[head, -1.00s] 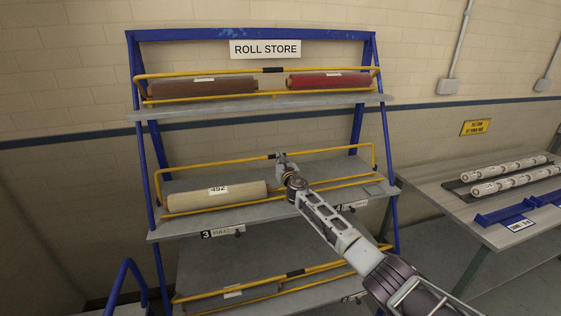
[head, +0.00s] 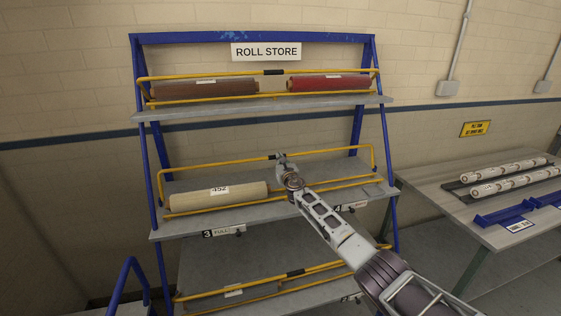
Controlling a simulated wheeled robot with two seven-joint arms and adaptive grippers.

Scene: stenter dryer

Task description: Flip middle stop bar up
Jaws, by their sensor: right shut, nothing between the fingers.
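The middle stop bar (head: 225,160) is a yellow rail with a black grip at its centre, raised above the middle shelf (head: 265,222) of the blue rack. Its top run stands above the cream roll, and its right end post shows near the rack's right upright. My right gripper (head: 281,157) is shut at the black grip, which it partly hides. Nothing shows between its fingers, and I cannot tell whether it touches the bar. A cream roll (head: 205,199) labelled 452 lies on the left of the middle shelf. My left gripper is out of view.
A brown roll (head: 205,89) and a red roll (head: 315,83) lie behind yellow bars on the top shelf. The bottom shelf has a lower yellow bar (head: 330,266). A table (head: 480,212) with white rolls stands at the right.

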